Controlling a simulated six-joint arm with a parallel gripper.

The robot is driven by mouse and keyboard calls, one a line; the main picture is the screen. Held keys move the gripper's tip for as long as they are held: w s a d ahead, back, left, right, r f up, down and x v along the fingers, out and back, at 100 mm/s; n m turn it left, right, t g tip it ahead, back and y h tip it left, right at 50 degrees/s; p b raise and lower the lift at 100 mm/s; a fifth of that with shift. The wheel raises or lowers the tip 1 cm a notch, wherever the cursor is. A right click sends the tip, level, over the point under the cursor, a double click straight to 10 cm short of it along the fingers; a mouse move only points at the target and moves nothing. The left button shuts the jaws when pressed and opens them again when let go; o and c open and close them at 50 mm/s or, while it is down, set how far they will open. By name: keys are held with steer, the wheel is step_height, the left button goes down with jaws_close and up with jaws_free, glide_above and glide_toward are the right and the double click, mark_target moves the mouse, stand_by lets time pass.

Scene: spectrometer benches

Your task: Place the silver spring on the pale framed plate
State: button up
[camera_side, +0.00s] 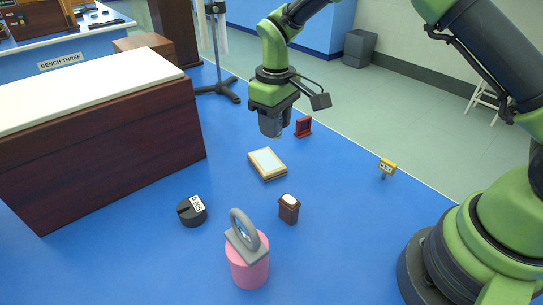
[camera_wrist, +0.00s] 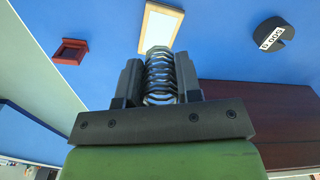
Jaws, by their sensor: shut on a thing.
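My gripper (camera_side: 272,122) is shut on the silver spring. The spring (camera_wrist: 160,77) shows between the two fingers (camera_wrist: 160,84) in the wrist view, its coiled end reaching past the fingertips. In the side view the fingers mostly hide the spring. The pale framed plate (camera_side: 267,163) lies on the blue table, with a tan frame around a whitish face. In the side view my gripper is above the table, behind the plate, and apart from it. In the wrist view the plate (camera_wrist: 159,28) shows just beyond the spring's end, its face empty.
A dark wooden bench (camera_side: 110,145) is at left. Blue table is clear between them.

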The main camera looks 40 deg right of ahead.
mark_target(275, 167)
step_height(275, 167, down, 8)
steer(key=shift+f, duration=0.2)
steer(key=shift+f, duration=0.1)
steer(key=o, duration=0.9)
